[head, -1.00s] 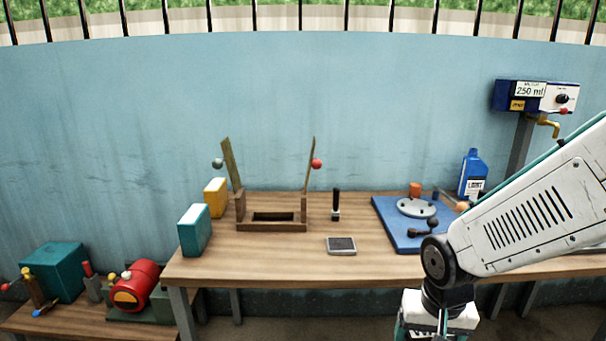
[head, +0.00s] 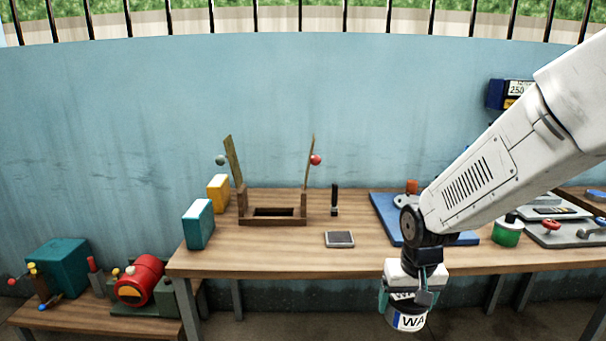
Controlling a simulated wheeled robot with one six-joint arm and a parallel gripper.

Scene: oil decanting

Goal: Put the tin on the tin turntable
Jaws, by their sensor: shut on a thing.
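A round white tin (head: 408,321) with a dark label and the letters "WA" hangs below my gripper (head: 404,303), low in front of the table's front edge. The gripper is shut on it, with the fingers partly hidden against it. A grey disc (head: 400,200) on a blue board (head: 384,215) looks like the tin turntable.
The wooden table (head: 280,257) holds a wooden frame (head: 272,222), a dark flat pad (head: 340,239) and two boxes at its left. A green tin (head: 507,233) stands at the right beside a grey plate (head: 560,236). A red machine (head: 139,281) sits on the lower left bench.

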